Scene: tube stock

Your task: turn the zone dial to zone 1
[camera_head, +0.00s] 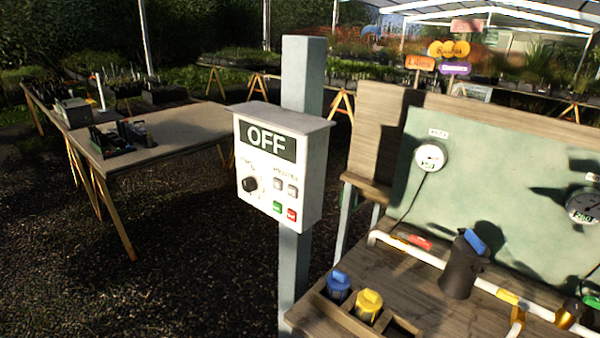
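The zone dial (250,184) is a small round black knob at the lower left of the front of a white control box (308,190). Small marks surround the knob, too small to read, so I cannot tell its pointer position. A dark display (266,140) above it reads OFF. To its right are two grey buttons (285,186), with a green button (277,207) and a red button (291,214) below them. The box is fixed to a grey post (303,75) under a small overhanging top. My gripper is not in view.
A wooden bench (415,300) at right carries white pipe, a dark cylinder (462,268) with a blue part, and blue (338,288) and yellow (368,305) capped pieces. Gauges hang on a green board (500,165). A table (170,135) stands behind left. Gravel at lower left is clear.

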